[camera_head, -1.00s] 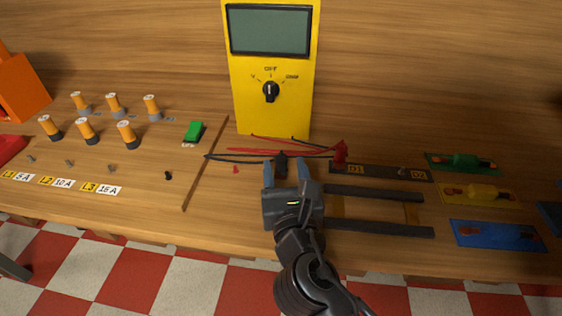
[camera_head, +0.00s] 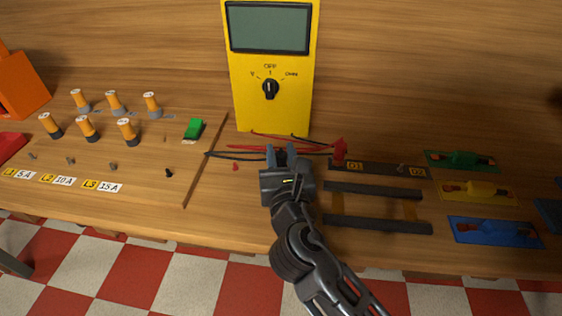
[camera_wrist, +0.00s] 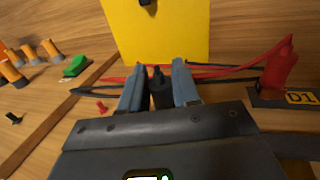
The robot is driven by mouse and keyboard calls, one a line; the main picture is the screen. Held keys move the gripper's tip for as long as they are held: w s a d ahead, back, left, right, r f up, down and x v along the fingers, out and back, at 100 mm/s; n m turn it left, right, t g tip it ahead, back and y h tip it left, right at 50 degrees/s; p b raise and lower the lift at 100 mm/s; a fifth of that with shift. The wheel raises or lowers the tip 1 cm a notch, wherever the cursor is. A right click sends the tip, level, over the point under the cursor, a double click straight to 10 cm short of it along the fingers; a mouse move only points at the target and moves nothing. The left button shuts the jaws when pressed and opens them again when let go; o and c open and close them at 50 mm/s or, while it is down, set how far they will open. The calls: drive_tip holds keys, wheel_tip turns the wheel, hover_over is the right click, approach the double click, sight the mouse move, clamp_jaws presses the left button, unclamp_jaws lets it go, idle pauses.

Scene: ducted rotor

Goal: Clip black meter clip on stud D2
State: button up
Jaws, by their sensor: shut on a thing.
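The black meter clip (camera_wrist: 161,92) stands upright between the blue-grey fingers of my gripper (camera_wrist: 158,80), which is shut on it. In the head view my gripper (camera_head: 281,152) is just in front of the yellow meter (camera_head: 272,110), left of the dark strip (camera_head: 380,171). The D2 label (camera_head: 417,173) is at the strip's right end, with a small stud (camera_head: 402,168) just left of it. The red meter clip (camera_head: 340,150) stands at the strip's left end by the D1 label (camera_head: 355,167). It also shows in the wrist view (camera_wrist: 281,66).
Red and black leads (camera_head: 255,147) lie across the bench behind my gripper. Green (camera_head: 462,161), yellow (camera_head: 472,192) and blue (camera_head: 495,232) plates lie to the right. Two dark bars (camera_head: 375,192) lie in front of the strip. A thin wooden divider (camera_head: 205,165) is to the left.

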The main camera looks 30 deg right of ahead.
sight(283, 155)
drive_tip(key=c, duration=0.3)
drive_tip(key=shift+r, duration=0.45)
drive_tip(key=r, duration=0.2)
drive_tip(key=r+p, duration=0.1)
drive_tip(key=r, duration=0.1)
drive_tip(key=shift+s+d, duration=0.1)
drive_tip(key=shift+d, duration=0.1)
drive_tip(key=s+d+r+p, duration=0.1)
drive_tip(key=s+d+r, duration=0.1)
drive_tip(key=d, duration=0.1)
drive_tip(key=s+d+r+p, duration=0.1)
drive_tip(key=s+d+r, duration=0.1)
drive_tip(key=d, duration=0.1)
drive_tip(key=s+d+r+p, duration=0.1)
drive_tip(key=s+d+r, duration=0.1)
drive_tip(key=d, duration=0.1)
drive_tip(key=shift+s+d, duration=0.1)
drive_tip(key=shift+s, duration=0.1)
